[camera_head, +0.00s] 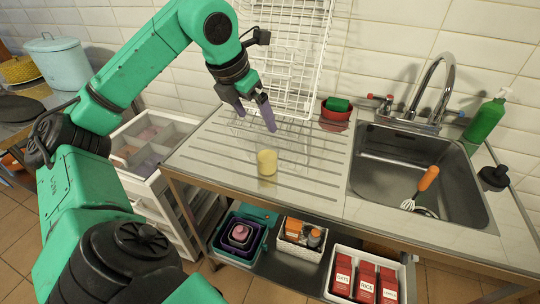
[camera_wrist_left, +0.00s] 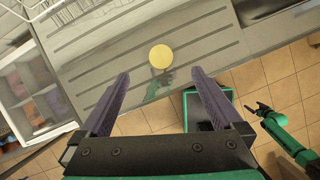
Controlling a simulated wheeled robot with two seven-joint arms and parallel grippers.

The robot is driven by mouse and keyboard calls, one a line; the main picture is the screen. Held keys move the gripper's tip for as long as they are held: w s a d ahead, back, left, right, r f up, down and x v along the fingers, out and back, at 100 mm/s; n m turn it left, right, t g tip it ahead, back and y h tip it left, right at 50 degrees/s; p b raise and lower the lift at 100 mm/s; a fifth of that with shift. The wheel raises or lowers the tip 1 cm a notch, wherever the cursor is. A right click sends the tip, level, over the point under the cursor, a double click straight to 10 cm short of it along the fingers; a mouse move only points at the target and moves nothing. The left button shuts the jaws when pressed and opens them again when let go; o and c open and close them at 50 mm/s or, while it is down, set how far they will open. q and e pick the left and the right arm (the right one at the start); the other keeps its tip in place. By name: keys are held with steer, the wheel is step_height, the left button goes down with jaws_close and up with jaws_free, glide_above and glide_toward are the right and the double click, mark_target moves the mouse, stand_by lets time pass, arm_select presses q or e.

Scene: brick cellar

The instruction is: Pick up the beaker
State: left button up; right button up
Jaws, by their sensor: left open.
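The pale yellow beaker (camera_head: 267,162) stands on the grooved metal drainboard (camera_head: 215,150), left of the sink. From above in the left wrist view, the beaker (camera_wrist_left: 161,56) is a yellow disc, centred between and beyond the fingertips. My left gripper (camera_head: 255,119) is open and empty, with its purple fingers pointing down, above and behind the beaker in the head view. The left gripper (camera_wrist_left: 159,76) also shows wide apart in the wrist view, not touching the beaker. My right gripper (camera_wrist_left: 260,108) is small at the right of the wrist view; its jaws are unclear.
A white wire rack (camera_head: 285,50) stands against the tiled wall behind the gripper. A green bottle (camera_head: 485,120) stands at right. The board around the beaker is clear.

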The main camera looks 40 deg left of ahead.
mark_target(267, 143)
arm_select(q)
steer(key=b+x, duration=0.1)
steer(key=x, duration=1)
steer(key=shift+f, duration=0.4)
jaws_close()
